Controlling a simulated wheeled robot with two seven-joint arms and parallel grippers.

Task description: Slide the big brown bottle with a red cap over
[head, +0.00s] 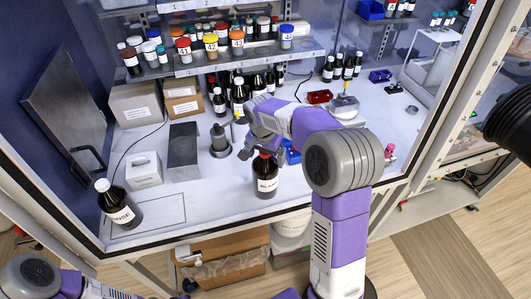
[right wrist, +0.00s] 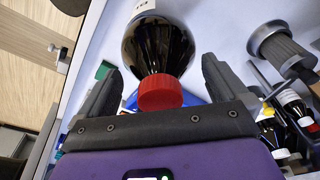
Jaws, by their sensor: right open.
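The big brown bottle with a red cap (head: 265,178) stands upright on the white bench near its front edge, its white label facing me. My right gripper (head: 254,148) is at the bottle's top and partly hides its cap in the head view. In the right wrist view the bottle (right wrist: 158,45) and its red cap (right wrist: 160,93) lie between the two spread fingers of the right gripper (right wrist: 162,68). A gap shows on both sides, so the gripper is open and not holding it. My left arm shows at the lower left, but its gripper is out of view.
A brown rinse bottle with a white cap (head: 118,207) stands at the front left by an outlined rectangle (head: 165,212). A white box (head: 145,169), a dark grey block (head: 184,150) and a grey cylindrical device (head: 219,143) stand left of the bottle. Several small bottles stand behind.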

